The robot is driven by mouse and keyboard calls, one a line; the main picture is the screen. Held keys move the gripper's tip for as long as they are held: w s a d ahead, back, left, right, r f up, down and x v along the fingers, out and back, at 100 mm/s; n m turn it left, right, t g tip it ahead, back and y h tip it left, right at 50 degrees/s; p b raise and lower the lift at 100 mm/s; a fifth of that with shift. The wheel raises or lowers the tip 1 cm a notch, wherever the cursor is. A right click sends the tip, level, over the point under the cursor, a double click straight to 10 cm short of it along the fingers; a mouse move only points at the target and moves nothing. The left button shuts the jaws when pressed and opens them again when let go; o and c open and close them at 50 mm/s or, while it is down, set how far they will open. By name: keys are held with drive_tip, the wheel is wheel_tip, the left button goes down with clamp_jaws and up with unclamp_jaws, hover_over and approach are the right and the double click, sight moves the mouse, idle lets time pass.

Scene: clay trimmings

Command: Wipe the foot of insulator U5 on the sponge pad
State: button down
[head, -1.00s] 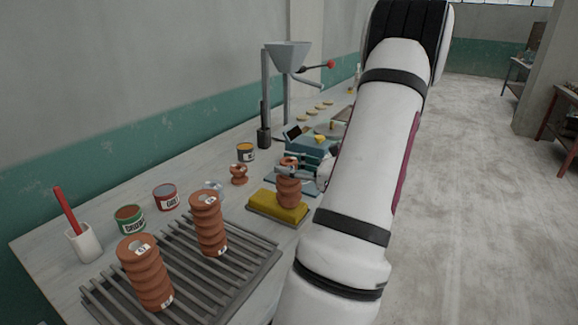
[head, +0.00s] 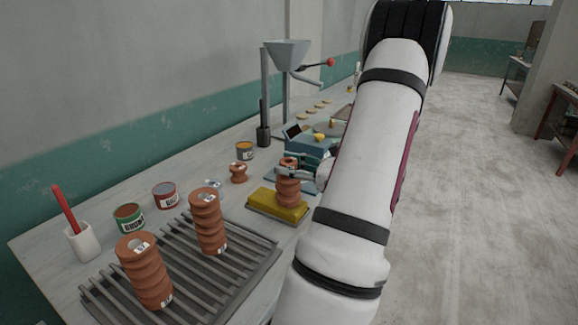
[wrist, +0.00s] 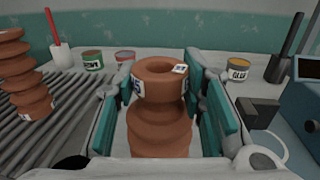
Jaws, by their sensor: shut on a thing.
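A ribbed terracotta insulator (head: 288,190) stands upright at the yellow sponge pad (head: 274,204) in the head view. In the wrist view the same insulator (wrist: 158,115) sits between the teal fingers of my gripper (wrist: 162,95), which is shut on it near its top. It has a white tag on its rim and a blue-marked label on its side, only partly readable, ending in 5. Its foot is at the sponge's top; whether it presses on the sponge I cannot tell. The foot is hidden in the wrist view.
A slatted rack (head: 235,265) holds two more insulators, one nearer (head: 146,270) and one farther (head: 208,222). Paint cans, a small spool-shaped clay piece (head: 238,172) and a white cup (head: 82,242) with a red-handled tool stand along the wall. A blue machine (head: 308,144) stands behind the gripper.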

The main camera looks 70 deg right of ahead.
drive_tip(key=shift+f, duration=0.25)
idle(0.3)
idle(0.4)
drive_tip(key=shift+w+b, duration=0.85)
drive_tip(key=shift+w, duration=3.15)
drive_tip(key=shift+s+f+p, duration=0.1)
drive_tip(key=shift+s+p, duration=1.2)
drive_tip(key=shift+s, duration=2.75)
drive_tip(key=w+b, duration=0.1)
drive_tip(key=w, duration=0.7)
drive_tip(key=shift+d+b, duration=0.35)
drive_tip(key=shift+d, duration=0.05)
drive_tip(key=shift+s+a+p, duration=0.2)
drive_tip(key=shift+s+p, duration=0.4)
drive_tip(key=shift+s, duration=1.4)
drive_tip(key=shift+s+a+p, duration=0.2)
drive_tip(key=shift+s+p, duration=0.4)
drive_tip(key=shift+s, duration=1.35)
